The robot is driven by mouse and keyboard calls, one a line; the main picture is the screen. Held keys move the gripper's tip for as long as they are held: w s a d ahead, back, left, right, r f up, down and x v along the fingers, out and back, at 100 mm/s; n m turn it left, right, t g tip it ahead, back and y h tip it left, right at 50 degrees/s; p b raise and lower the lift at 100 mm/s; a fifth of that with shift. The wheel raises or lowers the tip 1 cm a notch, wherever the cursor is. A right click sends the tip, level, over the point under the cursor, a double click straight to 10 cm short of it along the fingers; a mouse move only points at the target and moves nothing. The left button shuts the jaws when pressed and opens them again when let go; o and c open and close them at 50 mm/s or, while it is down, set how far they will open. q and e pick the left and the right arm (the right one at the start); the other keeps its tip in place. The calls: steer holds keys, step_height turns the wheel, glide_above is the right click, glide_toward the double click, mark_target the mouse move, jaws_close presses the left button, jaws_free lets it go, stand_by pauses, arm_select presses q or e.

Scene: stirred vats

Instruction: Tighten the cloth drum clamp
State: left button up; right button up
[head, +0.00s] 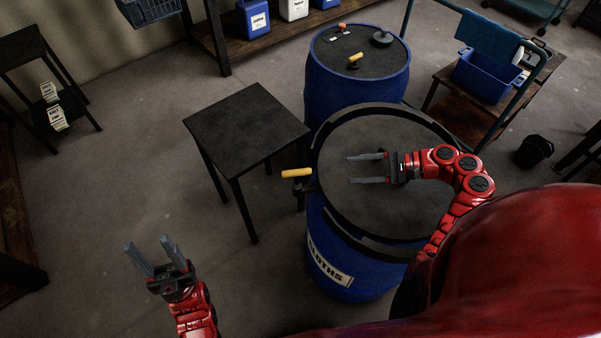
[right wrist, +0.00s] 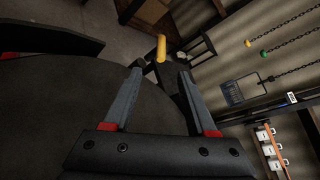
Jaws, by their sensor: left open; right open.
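The cloth drum (head: 385,278) is a blue drum with a partly hidden label reading "LOTHS" and a dark lid (head: 375,205). A black clamp ring (head: 345,240) runs around its top edge. The clamp's yellow handle (head: 297,173) sticks out to the left of the rim; it also shows in the right wrist view (right wrist: 161,48), just beyond the fingertips. My right gripper (head: 350,169) is open and empty over the lid, its fingers pointing left toward the handle, apart from it. My left gripper (head: 147,243) is open and empty over the floor, well left of the drum.
A black table (head: 245,125) stands just left of the drum, close to the handle. A second blue drum (head: 350,88) with a yellow-handled lid stands behind. A wooden cart (head: 470,105) with a blue bin (head: 487,78) is at right. The floor near my left gripper is clear.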

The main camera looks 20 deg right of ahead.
mark_target(304, 172)
steer(key=shift+w+a+f, duration=0.15)
steer(key=shift+w+a, duration=0.05)
steer(key=shift+a, duration=0.2)
steer(key=p+x, duration=0.1)
steer(key=x, duration=0.6)
steer(key=p+x, duration=0.1)
steer(key=x, duration=0.6)
steer(key=shift+w+a, duration=0.25)
steer(key=shift+a, duration=0.15)
steer(key=shift+w+a+f+p, duration=0.25)
steer(key=shift+w+a+p, duration=0.1)
steer(key=shift+a, duration=0.25)
jaws_close()
